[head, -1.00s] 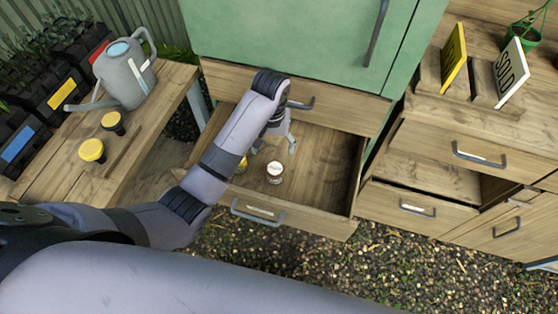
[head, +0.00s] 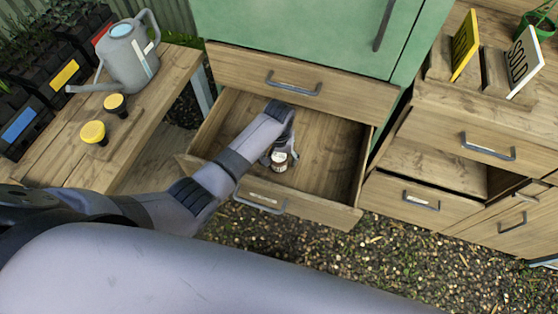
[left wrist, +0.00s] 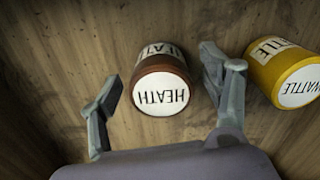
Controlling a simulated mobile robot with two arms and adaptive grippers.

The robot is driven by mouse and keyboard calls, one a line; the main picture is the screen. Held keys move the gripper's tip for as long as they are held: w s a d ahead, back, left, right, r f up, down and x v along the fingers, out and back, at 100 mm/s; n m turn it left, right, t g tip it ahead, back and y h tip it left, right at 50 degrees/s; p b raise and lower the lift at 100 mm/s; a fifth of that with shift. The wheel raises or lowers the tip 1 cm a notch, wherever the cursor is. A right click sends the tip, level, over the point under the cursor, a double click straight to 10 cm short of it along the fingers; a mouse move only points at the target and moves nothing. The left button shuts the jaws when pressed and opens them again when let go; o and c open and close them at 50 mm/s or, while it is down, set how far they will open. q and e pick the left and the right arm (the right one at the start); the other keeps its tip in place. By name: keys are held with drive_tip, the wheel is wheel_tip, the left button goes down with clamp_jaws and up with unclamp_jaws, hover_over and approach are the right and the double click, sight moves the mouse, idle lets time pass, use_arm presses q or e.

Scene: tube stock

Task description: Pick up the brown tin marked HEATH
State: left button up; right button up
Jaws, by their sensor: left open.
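The brown tin marked HEATH (left wrist: 161,88) stands on the drawer floor in the left wrist view, with its white labelled lid towards me. In the head view the tin (head: 280,164) is inside the open drawer. My left gripper (left wrist: 166,92) is open, with one finger on each side of the tin; I see gaps between the fingers and the tin. In the head view my left gripper (head: 277,155) is down in the drawer by the tin, partly hidden by my arm. My right gripper is not in view.
A yellow tin marked WATTLE (left wrist: 287,70) stands just right of the gripper's right finger. The open drawer (head: 335,212) has walls around the gripper. Its right part is clear. A bench with a watering can (head: 128,55) is at left.

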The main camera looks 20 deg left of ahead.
use_arm(q)
wheel_tip(320, 180, down, 2)
drive_tip(key=shift+f, duration=0.15)
drive_tip(key=c, duration=1.3)
